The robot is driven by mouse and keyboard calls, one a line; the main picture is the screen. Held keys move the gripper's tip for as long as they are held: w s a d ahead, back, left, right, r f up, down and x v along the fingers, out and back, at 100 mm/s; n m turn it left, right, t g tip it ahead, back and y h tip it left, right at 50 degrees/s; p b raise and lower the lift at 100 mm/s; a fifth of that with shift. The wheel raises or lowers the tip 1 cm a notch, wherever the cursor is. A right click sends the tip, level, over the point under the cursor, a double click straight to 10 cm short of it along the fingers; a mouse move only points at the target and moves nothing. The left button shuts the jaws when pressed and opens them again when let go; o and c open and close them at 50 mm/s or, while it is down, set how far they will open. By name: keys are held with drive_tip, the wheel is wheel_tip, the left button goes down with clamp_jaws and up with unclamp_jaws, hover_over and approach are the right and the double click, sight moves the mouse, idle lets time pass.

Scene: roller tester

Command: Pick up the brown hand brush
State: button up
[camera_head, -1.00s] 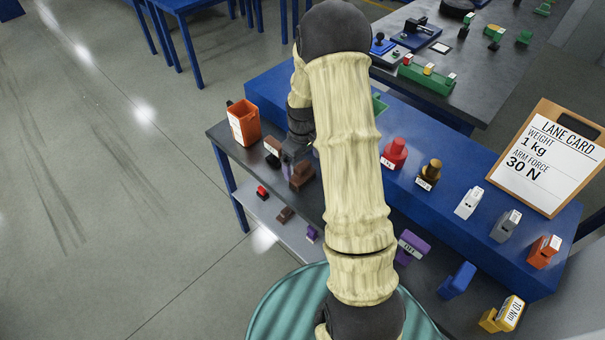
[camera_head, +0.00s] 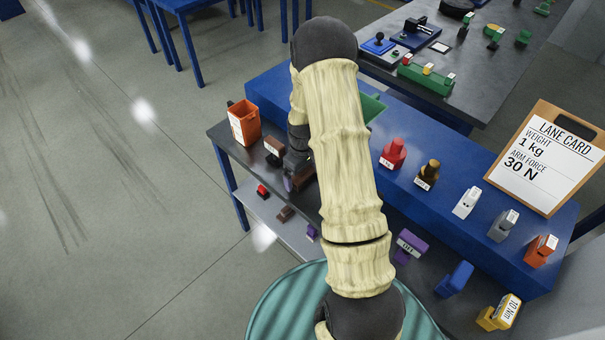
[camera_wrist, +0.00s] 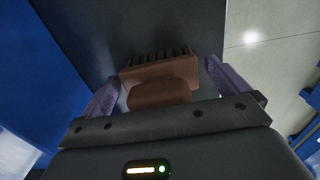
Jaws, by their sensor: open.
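The brown hand brush (camera_wrist: 160,84) lies on the dark table surface in the wrist view, its dark bristles towards the top of the picture. My gripper (camera_wrist: 160,80) is open, with one purple-grey finger on each side of the brush. The fingers look apart from it.
An orange bin (camera_head: 245,124) and a small dark labelled block (camera_head: 273,150) stand left of my gripper. A lower shelf (camera_head: 262,208) holds small red, brown and purple pieces. The raised blue ledge (camera_head: 450,170) carries labelled weights and a lane card (camera_head: 545,160).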

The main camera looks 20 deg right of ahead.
drive_tip(key=c, duration=1.1)
drive_tip(key=shift+o, duration=0.2)
drive_tip(key=shift+r, duration=0.1)
wheel_tip(320, 180, up, 10)
drive_tip(key=shift+f+b, duration=0.1)
drive_tip(key=shift+b, duration=0.45)
